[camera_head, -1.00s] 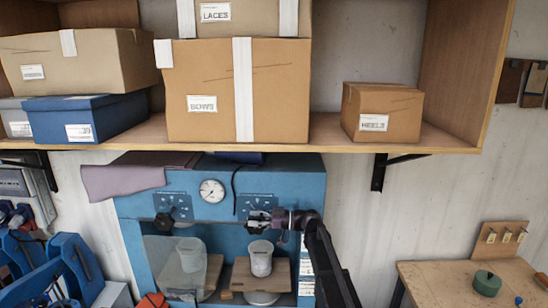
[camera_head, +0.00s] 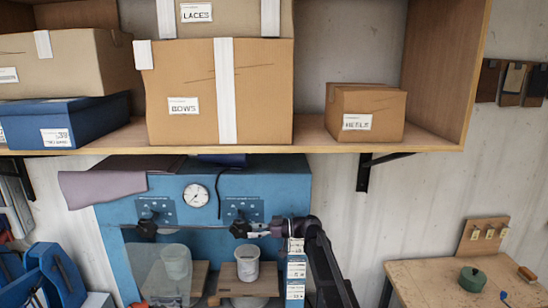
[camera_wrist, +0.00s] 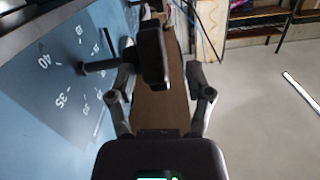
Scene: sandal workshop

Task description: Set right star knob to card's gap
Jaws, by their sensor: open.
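The right star knob (camera_head: 240,229) is black and sits on the blue machine's (camera_head: 304,190) right dial plate (camera_head: 243,208). My gripper (camera_head: 258,230) reaches in from the right, beside this knob. In the wrist view the knob (camera_wrist: 153,52) shows dark on its stem, in front of the open fingers (camera_wrist: 162,66); I cannot tell whether they touch it. The dial's printed numbers, such as 40 and 35, show at the left. A matching left knob (camera_head: 147,228) is on the left plate. White cards (camera_head: 296,268) hang at the machine's right side; their text is too small to read.
A wooden shelf (camera_head: 300,149) with boxes overhangs the machine. A pressure gauge (camera_head: 196,195) sits between the dial plates. White cups (camera_head: 247,262) stand below. A wooden bench (camera_head: 430,280) with a green pot (camera_head: 472,279) is at the right.

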